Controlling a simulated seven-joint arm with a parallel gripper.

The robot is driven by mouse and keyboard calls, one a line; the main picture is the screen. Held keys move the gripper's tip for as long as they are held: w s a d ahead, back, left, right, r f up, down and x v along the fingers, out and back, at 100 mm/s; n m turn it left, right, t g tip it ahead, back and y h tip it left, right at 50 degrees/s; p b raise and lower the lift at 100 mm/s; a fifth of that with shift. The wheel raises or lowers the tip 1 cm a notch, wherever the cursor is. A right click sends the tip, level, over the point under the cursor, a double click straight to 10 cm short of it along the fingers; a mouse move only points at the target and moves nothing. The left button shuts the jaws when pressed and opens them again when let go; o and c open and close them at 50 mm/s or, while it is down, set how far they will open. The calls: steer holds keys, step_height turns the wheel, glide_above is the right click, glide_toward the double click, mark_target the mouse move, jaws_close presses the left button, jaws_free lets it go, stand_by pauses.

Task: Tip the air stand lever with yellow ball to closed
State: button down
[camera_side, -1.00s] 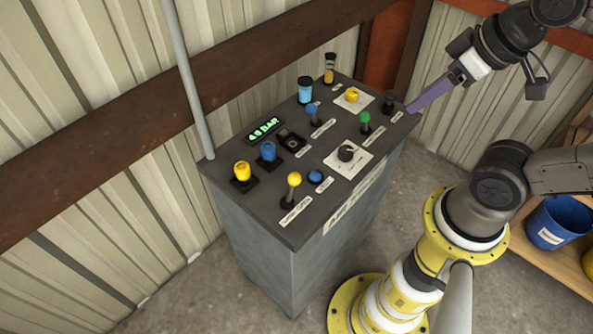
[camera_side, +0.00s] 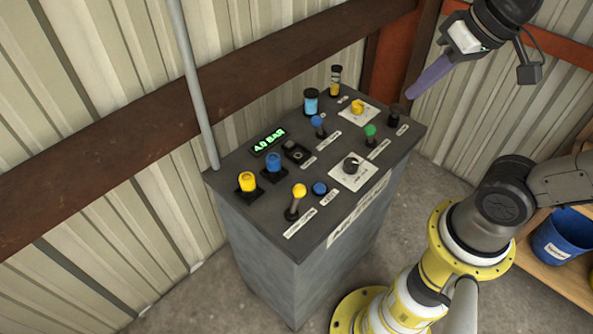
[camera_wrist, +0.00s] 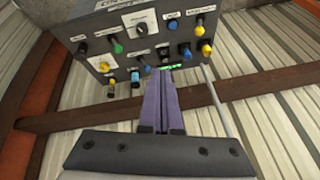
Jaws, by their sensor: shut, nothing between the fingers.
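The air stand (camera_side: 262,217) is a grey cabinet with a dark sloping top panel. The lever with the yellow ball (camera_side: 299,190) stands near the panel's front left edge, behind a white label. Its ball leans slightly right of its base. In the wrist view the yellow ball (camera_wrist: 199,30) shows at the upper right. My gripper (camera_side: 412,93) has purple fingers, is shut and empty, and hangs above the panel's far right corner, well away from the lever. In the wrist view the gripper (camera_wrist: 160,75) points towards the panel. The label text is too small to read.
Close to the lever are a blue button (camera_side: 320,188), a yellow knob (camera_side: 247,182) and a blue knob (camera_side: 273,161). A black dial (camera_side: 351,165), a green-topped control (camera_side: 370,130) and a blue-ball lever (camera_side: 318,121) stand further right. A grey pole (camera_side: 193,80) rises at the left.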

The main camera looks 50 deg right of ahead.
mark_target(297, 199)
steer(key=w+a+f+m+g+y, duration=0.1)
steer(key=w+a+f+m+g, duration=0.2)
steer(key=w, duration=0.7)
steer(key=w+a+f+m+g, duration=0.1)
steer(key=w+a+f+g, duration=0.25)
steer(key=w, duration=0.65)
steer(key=shift+g, duration=0.55)
steer(key=w+x, duration=0.1)
steer(key=x, duration=0.4)
steer(key=w+x, duration=0.1)
steer(key=x, duration=1.1)
steer(key=shift+w+a+f, duration=0.35)
steer(key=shift+f, duration=0.1)
steer(key=shift+s+a+r, duration=0.15)
steer(key=shift+s+a, duration=0.5)
steer(key=shift+s, duration=0.25)
steer(key=shift+s+a, duration=0.4)
steer(key=shift+s, duration=0.15)
steer(key=shift+a+r+h, duration=0.15)
steer(key=shift+a+h, duration=0.2)
steer(key=shift+h, duration=0.05)
